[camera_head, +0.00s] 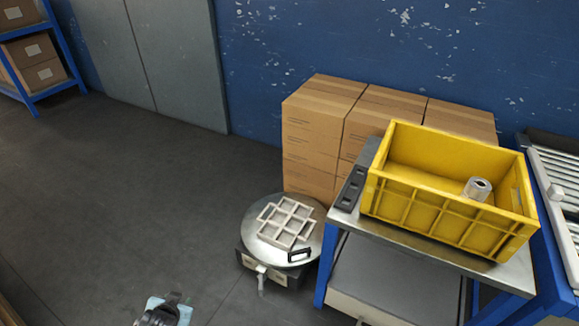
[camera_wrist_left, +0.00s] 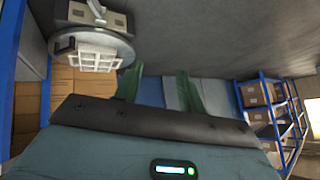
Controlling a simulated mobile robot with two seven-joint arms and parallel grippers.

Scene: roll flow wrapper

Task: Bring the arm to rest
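My left gripper (camera_wrist_left: 158,84) shows in the left wrist view as two green fingers. They stand well apart with nothing between them. My right gripper is in neither view.
A yellow crate (camera_head: 428,208) holding a metallic roll (camera_head: 477,188) stands on a metal-topped cart (camera_head: 349,226). Cartons (camera_head: 315,125) stack by the wall. A blue shelf (camera_head: 62,50) stands far left. Floor between is clear.

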